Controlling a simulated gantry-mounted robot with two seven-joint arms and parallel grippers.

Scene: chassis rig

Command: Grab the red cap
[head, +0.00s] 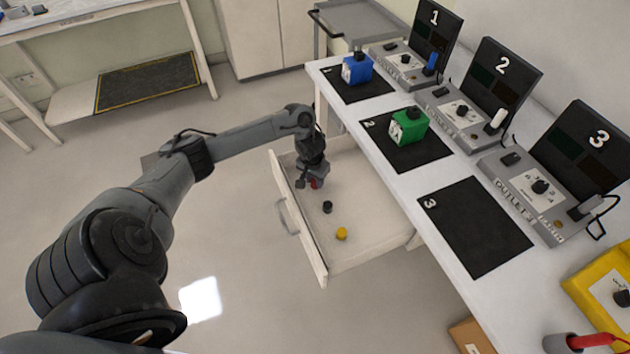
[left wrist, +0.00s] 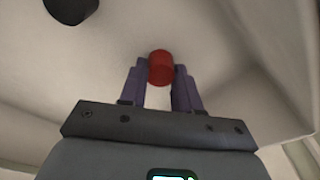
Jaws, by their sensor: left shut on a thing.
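The red cap (left wrist: 161,67) sits between the two fingers of my left gripper (left wrist: 159,84) in the left wrist view, and the fingers are shut on it. In the head view my left gripper (head: 314,184) reaches down into the open drawer (head: 375,225), and a bit of the red cap (head: 314,183) shows at its fingertips. Whether the cap still touches the drawer floor I cannot tell. My right gripper is not in view.
A black cap (head: 327,207) and a yellow cap (head: 341,234) lie in the drawer near my left gripper. The drawer's front wall (head: 297,228) stands to the left. The white table (head: 400,187) with blue (head: 357,70) and green (head: 408,128) boxes on black mats stands to the right.

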